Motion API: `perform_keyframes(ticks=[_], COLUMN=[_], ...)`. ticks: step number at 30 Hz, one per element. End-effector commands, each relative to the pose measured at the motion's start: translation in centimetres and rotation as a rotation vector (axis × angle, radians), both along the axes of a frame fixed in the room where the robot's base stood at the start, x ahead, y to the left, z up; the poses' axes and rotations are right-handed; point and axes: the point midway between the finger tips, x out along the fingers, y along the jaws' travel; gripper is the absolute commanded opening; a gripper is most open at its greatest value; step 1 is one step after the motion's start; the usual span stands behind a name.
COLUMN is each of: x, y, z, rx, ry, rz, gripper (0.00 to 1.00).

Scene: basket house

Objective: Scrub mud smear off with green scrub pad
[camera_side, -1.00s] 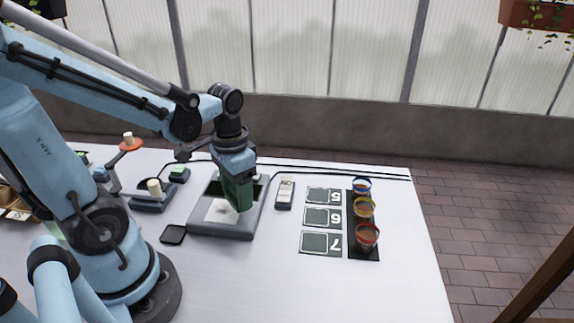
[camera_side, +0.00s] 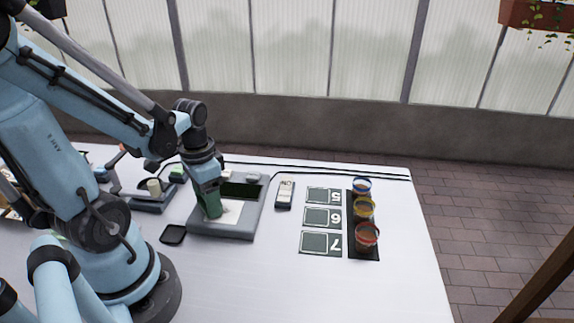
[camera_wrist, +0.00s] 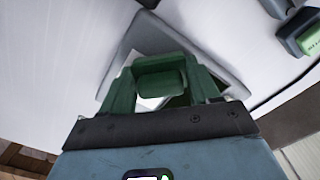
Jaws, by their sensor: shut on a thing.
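The grey tray-like device (camera_side: 222,234) stands on the white table, with a white plate (camera_side: 232,213) and a dark green panel (camera_side: 240,190). My gripper (camera_side: 209,212) has green fingers and is low over the left part of the white plate. In the wrist view my gripper (camera_wrist: 163,84) is shut on the green scrub pad (camera_wrist: 160,77), a green block between its fingers. Whether the pad touches the plate I cannot tell. No mud smear is clear on the visible part of the plate; the rest is hidden by my gripper. The device's grey rim (camera_wrist: 195,38) surrounds the pad in the wrist view.
A small black square (camera_side: 172,234) lies left of the device. A narrow switch box (camera_side: 285,194) stands to its right, then number cards (camera_side: 322,217) and several coloured-rim jars (camera_side: 366,234) on a dark strip. Cables run behind. The front of the table is clear.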

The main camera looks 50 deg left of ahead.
Motion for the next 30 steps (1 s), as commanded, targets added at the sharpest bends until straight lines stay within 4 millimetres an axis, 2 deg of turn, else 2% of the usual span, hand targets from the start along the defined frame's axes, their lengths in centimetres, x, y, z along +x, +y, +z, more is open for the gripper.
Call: perform_keyframes(ticks=[1,25,30], x=[-0.4,5.1,4.8], y=[0.3,-5.2,-5.0], z=[0.0,0.0,2.7], rx=[0.001,0.0,0.0], ry=[0.001,0.0,0.001], rz=[0.003,-0.005,0.0], gripper=[0.32,0.33,0.33])
